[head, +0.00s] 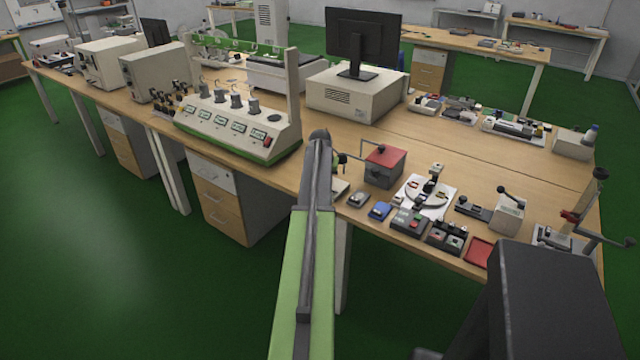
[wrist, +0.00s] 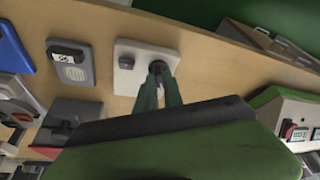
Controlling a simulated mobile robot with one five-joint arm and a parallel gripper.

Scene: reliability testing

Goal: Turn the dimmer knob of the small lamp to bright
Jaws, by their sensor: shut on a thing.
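The small lamp's pale base (wrist: 128,82) lies on the wooden bench in the wrist view, with a short dark part (wrist: 126,62) standing on its left side. My gripper (wrist: 159,76) points down over the base's right side. Its green fingers are shut on a dark round part, which looks like the dimmer knob (wrist: 156,66); the fingers partly hide it. The knob's marking and the light's brightness cannot be made out. In the head view my arm hides most of the lamp; only a pale edge of the base (head: 341,188) shows right of the arm.
A grey box with a red top (head: 384,166) stands close to the right. A small grey device (head: 358,200) and a blue one (head: 380,211) lie near the bench's front edge. A large white console (head: 235,125) stands to the left, close to my arm.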

